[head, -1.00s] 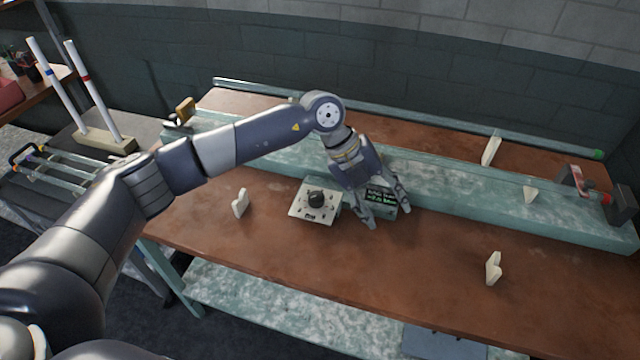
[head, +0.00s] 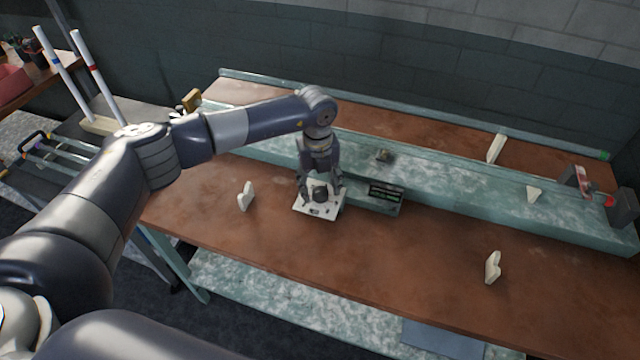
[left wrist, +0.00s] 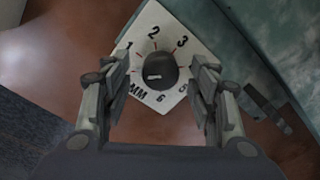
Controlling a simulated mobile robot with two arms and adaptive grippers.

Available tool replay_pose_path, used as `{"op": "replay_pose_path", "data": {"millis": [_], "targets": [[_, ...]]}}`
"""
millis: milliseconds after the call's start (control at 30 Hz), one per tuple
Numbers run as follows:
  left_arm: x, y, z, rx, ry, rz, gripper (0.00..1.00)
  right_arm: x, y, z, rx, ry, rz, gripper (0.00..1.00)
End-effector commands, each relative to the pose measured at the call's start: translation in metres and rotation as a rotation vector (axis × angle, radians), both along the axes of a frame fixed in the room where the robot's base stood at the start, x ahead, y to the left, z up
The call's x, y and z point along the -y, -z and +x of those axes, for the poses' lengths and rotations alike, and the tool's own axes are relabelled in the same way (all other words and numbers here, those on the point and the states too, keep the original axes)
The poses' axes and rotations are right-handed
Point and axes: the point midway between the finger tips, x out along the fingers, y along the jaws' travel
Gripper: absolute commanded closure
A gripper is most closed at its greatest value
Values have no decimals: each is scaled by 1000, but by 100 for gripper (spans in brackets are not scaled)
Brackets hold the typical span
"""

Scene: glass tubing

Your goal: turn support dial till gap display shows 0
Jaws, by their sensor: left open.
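The support dial is a black knob (left wrist: 157,71) on a white plate (head: 320,209) on the brown bench. In the left wrist view the plate has numbers and "MM" around the knob, and a pale pointer mark lies on the knob. My left gripper (left wrist: 163,95) is open, with its fingers on either side of the knob; it also shows over the plate in the head view (head: 320,190). My right gripper is not in view.
A long green-grey beam (head: 450,182) runs behind the plate. Cream V-shaped supports stand on the bench at left (head: 246,196) and right (head: 492,267). A long glass tube (head: 420,112) lies along the back. The bench front is mostly clear.

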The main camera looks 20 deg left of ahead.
Motion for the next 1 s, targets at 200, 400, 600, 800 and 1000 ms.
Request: {"op": "replay_pose_path", "data": {"millis": [200, 400, 600, 800, 1000], "targets": [[1, 12, 0, 1, 1, 0, 46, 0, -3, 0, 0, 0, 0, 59], [1, 12, 0, 1, 1, -1, 46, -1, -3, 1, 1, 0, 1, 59], [1, 12, 0, 1, 1, -1, 86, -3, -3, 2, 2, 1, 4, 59], [1, 12, 0, 1, 2, -2, 90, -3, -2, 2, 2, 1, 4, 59], [1, 13, 0, 1, 37, -2, 90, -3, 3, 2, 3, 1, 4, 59]]}}
